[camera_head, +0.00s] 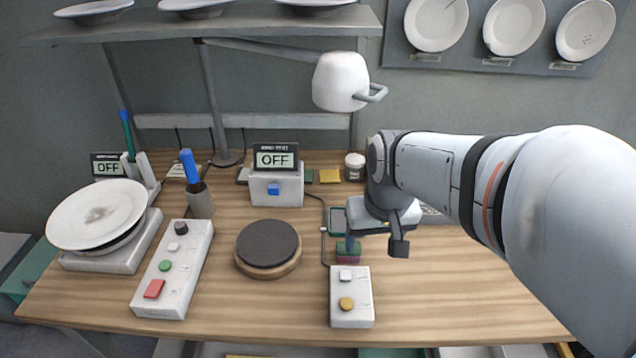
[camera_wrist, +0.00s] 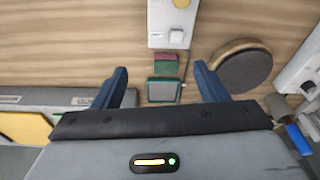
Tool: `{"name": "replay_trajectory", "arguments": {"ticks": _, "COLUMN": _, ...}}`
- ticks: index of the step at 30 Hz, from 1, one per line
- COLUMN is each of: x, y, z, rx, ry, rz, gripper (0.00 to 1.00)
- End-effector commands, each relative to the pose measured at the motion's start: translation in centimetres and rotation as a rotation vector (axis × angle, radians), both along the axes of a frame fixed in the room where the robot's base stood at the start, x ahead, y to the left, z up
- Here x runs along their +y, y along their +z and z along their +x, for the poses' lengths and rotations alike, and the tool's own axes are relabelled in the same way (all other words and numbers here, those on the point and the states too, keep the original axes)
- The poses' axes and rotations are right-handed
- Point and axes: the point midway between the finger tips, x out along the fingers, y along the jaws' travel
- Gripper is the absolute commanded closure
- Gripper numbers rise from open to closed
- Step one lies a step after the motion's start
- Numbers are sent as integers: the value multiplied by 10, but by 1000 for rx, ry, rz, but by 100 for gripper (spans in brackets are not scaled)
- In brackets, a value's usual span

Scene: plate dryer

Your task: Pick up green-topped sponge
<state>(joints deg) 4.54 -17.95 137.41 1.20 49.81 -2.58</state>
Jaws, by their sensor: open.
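A small sponge (camera_head: 348,254) with a green top and dark pink body lies on the wooden table, just behind the white two-button box. It also shows in the wrist view (camera_wrist: 165,64), ahead of my gripper between the lines of its fingers. My gripper (camera_wrist: 162,76) is open, with two blue fingers wide apart and nothing seen held between them. A teal-rimmed grey pad (camera_wrist: 163,91) lies right beside the sponge, also between the fingers in that view. In the head view my arm covers part of the area around the sponge.
The white two-button box (camera_head: 351,298) stands in front of the sponge. A lamp (camera_head: 340,82) overhangs the back. Table at front right is clear.

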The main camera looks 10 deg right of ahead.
Motion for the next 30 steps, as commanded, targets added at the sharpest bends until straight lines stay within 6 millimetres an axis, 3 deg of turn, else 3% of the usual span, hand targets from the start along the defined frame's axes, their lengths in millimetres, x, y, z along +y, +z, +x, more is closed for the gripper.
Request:
{"name": "replay_trajectory", "arguments": {"ticks": 6, "x": -1, "y": -43, "z": 68, "rx": 102, "ry": -70, "rz": 9, "gripper": 18}}
{"name": "replay_trajectory", "arguments": {"ticks": 12, "x": -2, "y": -83, "z": 109, "rx": 163, "ry": -121, "rz": 11, "gripper": 18}}
{"name": "replay_trajectory", "arguments": {"ticks": 18, "x": -2, "y": -104, "z": 125, "rx": 187, "ry": -144, "rz": 12, "gripper": 18}}
{"name": "replay_trajectory", "arguments": {"ticks": 30, "x": 0, "y": -147, "z": 127, "rx": 194, "ry": -146, "rz": 13, "gripper": 18}}
